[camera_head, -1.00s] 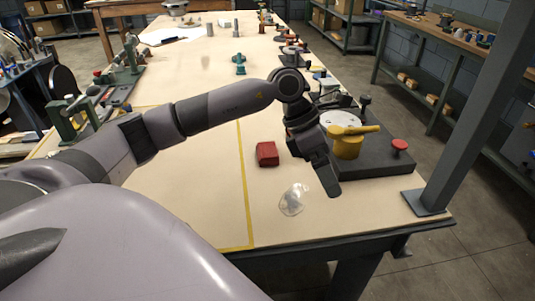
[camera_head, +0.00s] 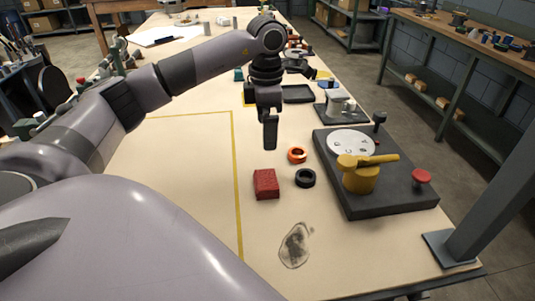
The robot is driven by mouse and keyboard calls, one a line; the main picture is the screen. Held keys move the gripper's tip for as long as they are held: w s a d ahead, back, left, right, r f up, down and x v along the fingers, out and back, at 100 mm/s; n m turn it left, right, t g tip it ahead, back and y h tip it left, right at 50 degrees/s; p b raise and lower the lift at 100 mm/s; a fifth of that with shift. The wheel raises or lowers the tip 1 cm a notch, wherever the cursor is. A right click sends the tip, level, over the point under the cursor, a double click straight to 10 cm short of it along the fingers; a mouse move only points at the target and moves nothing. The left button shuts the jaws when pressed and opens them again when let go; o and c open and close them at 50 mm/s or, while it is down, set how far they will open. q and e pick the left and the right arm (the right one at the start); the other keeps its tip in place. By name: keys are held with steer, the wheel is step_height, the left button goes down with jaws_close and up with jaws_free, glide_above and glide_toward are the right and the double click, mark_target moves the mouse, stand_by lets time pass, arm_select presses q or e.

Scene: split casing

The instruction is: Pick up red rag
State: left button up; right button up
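The red rag (camera_head: 266,184) is a small folded red block lying on the tan table, just right of the yellow line. My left arm comes in from the left, and its gripper (camera_head: 270,134) points down over the table. In the picture the gripper is above the rag, with a gap between them. It is seen edge-on, so I cannot tell its opening. Nothing shows hanging from it. My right gripper is not in view.
Orange (camera_head: 297,155) and black (camera_head: 305,178) rings lie right of the rag. A dark base plate (camera_head: 405,195) carries a yellow clamp (camera_head: 360,177) and red knob. A clear crumpled piece (camera_head: 295,246) lies nearer. The table left of the rag is clear.

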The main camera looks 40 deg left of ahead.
arm_select(q)
step_height(320, 180, down, 5)
steer(key=b, duration=0.9)
glide_above(268, 179)
steer(key=f, duration=0.4)
steer(key=shift+s+f, duration=0.2)
steer(key=shift+f, duration=0.2)
steer(key=shift+f+b, duration=0.2)
steer(key=shift+b, duration=0.2)
steer(key=shift+f, duration=0.6)
steer(key=f, duration=0.5)
steer(key=shift+w+f, duration=0.2)
steer(key=shift+f, duration=0.2)
steer(key=c, duration=0.7)
